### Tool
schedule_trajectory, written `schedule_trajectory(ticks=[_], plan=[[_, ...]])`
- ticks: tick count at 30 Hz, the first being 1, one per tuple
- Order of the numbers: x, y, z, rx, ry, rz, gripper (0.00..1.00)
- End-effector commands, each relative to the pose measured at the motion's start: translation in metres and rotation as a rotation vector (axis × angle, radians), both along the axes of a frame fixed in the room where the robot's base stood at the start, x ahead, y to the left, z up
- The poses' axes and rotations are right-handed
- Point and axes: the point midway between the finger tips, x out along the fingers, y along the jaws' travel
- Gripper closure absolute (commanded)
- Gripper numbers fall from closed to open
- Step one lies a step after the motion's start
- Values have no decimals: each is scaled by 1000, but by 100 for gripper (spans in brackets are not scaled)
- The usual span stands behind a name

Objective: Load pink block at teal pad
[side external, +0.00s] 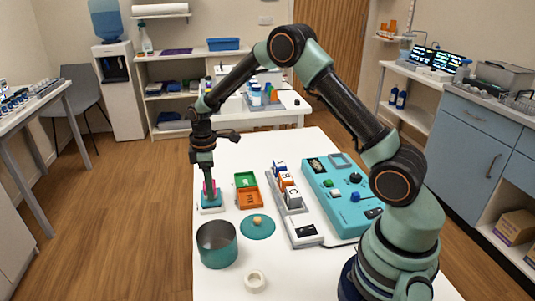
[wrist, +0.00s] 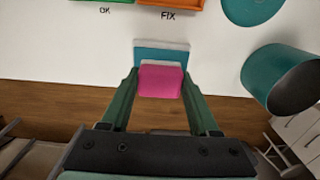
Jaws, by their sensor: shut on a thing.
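The pink block (wrist: 160,82) is between the two fingers of my gripper (wrist: 161,76) in the wrist view, and the gripper is shut on it. In the side view a little of the pink block (side external: 209,186) shows at my gripper (side external: 208,190), which points down. The teal pad (wrist: 160,56) lies on a white base, directly under and just beyond the block. The pad (side external: 212,200) also shows near the left edge of the white table. I cannot tell whether the block touches the pad.
Green and orange trays (side external: 247,181) (side external: 250,199) lie right of the pad. A teal pot (side external: 217,245), its lid (side external: 257,227) and a tape roll (side external: 255,280) are nearer. A block rack (side external: 287,188) and teal control panel (side external: 342,196) stand further right.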

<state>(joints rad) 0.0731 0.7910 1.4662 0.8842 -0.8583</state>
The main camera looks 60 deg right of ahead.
Motion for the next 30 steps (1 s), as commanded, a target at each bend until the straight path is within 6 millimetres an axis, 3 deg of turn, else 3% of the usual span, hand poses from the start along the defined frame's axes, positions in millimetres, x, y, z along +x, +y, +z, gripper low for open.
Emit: schedule_trajectory(ticks=[30], plan=[[0,0,-11,1,1,0,83]])
